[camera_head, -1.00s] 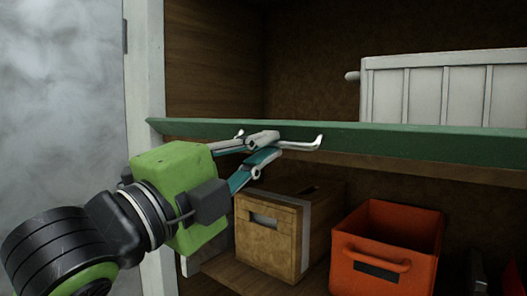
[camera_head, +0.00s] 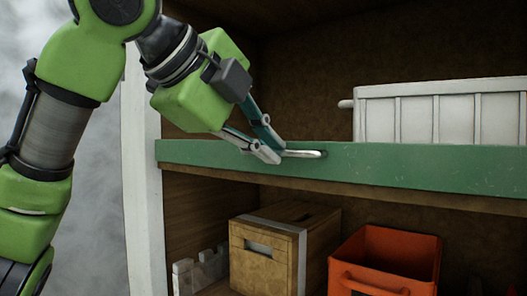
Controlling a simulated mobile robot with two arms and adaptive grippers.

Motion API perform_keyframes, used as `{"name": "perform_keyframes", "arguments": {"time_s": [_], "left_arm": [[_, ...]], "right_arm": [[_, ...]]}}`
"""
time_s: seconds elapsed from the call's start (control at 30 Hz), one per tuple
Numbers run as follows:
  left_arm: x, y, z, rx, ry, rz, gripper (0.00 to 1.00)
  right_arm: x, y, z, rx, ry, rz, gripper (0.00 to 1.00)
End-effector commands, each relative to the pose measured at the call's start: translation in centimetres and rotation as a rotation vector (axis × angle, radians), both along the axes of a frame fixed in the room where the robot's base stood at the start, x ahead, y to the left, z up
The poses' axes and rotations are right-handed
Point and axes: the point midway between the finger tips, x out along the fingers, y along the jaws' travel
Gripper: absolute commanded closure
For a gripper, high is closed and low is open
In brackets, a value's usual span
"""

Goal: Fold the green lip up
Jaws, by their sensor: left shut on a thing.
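The green lip (camera_head: 400,167) runs along the front edge of the upper shelf and stands upright, its broad green face toward me. A small silver handle (camera_head: 305,154) sits on the lip toward its left part. My left gripper (camera_head: 272,153) reaches down from the upper left, in front of the shelf opening, and is shut on the handle. Its fingertips hide the handle's left end. My right gripper is not in view.
A white ribbed crate (camera_head: 440,114) stands on the upper shelf behind the lip. Below are a wooden box (camera_head: 262,255) and an orange bin (camera_head: 385,262). A pale cabinet post (camera_head: 142,190) stands at the left. The upper shelf's left part looks empty.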

Motion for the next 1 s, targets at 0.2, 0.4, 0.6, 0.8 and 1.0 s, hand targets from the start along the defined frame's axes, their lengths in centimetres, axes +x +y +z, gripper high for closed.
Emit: {"name": "perform_keyframes", "arguments": {"time_s": [0.2, 0.4, 0.6, 0.8, 1.0], "left_arm": [[0.18, -0.29, -0.07, 0.037, 0.048, -0.003, 1.0], [0.25, -0.33, -0.05, 0.044, 0.058, -0.003, 1.0], [0.26, -0.34, -0.06, 0.044, 0.058, -0.003, 1.0], [0.27, -0.33, -0.05, 0.044, 0.057, -0.003, 0.85], [0.29, -0.3, 0.01, 0.042, 0.056, -0.002, 0.85]], "right_arm": [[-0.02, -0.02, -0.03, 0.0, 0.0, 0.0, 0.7], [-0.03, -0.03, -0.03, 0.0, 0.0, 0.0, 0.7], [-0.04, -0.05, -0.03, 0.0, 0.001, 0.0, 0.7], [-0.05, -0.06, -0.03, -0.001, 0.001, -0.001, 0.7], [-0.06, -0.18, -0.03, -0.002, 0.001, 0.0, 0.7]]}}
